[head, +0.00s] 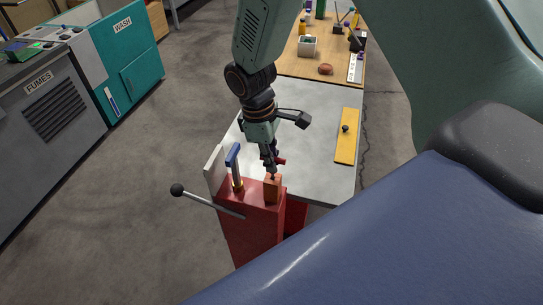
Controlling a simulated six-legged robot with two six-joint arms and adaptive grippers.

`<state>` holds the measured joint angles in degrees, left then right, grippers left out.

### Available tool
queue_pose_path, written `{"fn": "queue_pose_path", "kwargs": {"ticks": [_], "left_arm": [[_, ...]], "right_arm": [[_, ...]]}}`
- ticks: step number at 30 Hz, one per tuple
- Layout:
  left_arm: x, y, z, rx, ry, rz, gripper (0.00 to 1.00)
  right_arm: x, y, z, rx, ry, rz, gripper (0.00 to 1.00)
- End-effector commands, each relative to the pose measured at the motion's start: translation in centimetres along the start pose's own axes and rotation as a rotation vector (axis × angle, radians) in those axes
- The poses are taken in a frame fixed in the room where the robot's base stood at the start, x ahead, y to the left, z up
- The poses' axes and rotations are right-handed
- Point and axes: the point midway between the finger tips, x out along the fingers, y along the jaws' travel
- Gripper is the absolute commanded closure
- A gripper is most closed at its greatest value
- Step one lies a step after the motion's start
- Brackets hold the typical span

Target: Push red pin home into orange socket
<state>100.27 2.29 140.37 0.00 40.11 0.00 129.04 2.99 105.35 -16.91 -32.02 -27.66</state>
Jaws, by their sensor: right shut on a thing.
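The orange socket (273,188) is a small upright block on top of a red machine (252,222) in the lower middle of the head view. My right gripper (270,163) comes down from above, right over the socket, with its fingertips at or just above the socket's top. It is shut on the red pin (281,161), of which only a small red part shows beside the fingers. The fingers hide the rest of the pin, so I cannot tell how deep it sits in the socket. My left gripper is out of view.
A blue-handled lever (233,157) and a white plate (214,170) stand left of the socket. A ball-ended rod (177,190) sticks out left. Behind lie a grey table (310,115) with a yellow board (347,140) and a wooden table (296,62) with small items.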

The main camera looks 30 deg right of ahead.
Motion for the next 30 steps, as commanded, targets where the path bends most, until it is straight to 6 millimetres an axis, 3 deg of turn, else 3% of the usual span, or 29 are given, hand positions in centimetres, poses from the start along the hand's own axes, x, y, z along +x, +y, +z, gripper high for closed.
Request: {"fn": "queue_pose_path", "kwargs": {"ticks": [30], "left_arm": [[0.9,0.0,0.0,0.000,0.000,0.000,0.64]], "right_arm": [[1.6,0.0,-0.3,0.000,0.000,0.000,1.00]]}}
